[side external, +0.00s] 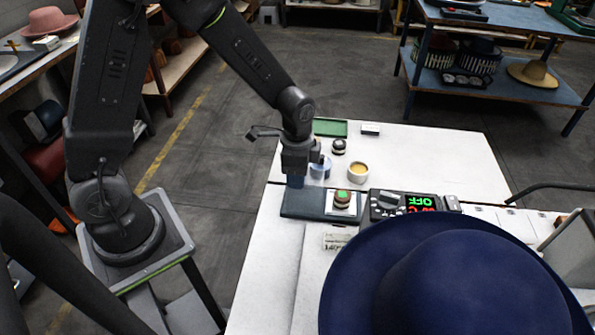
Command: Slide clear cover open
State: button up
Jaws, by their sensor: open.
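My gripper (296,181) points down over the left part of a dark blue flat case (302,212) on the white table. Its fingers are small and dark here, and whether they touch the case cannot be told. A round brown piece with a green top (343,198) sits on a pale square plate at the right of the case. I cannot clearly make out a clear cover; a bluish, see-through round thing (320,167) stands behind the gripper.
A large navy hat (455,280) fills the front right. A cream cup (357,172), a dark round jar (338,147), a small white-and-dark box (370,129) and a green tray (330,127) stand behind. The table's back right (450,155) is clear.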

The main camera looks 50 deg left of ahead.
notch_tip(320, 180, up, 14)
dwell(0.6)
jog(key=shift+f, duration=0.1)
jog(key=s+r+n+t, duration=0.2)
jog(key=s+r+n, duration=0.1)
jog(key=s, duration=0.4)
jog(key=s+r+n+t, duration=0.3)
jog(key=s+n, duration=0.3)
jog(key=s, duration=0.2)
jog(key=shift+s+a+r+t, duration=0.15)
jog(key=shift+r+t, duration=0.15)
jog(key=shift+r, duration=0.45)
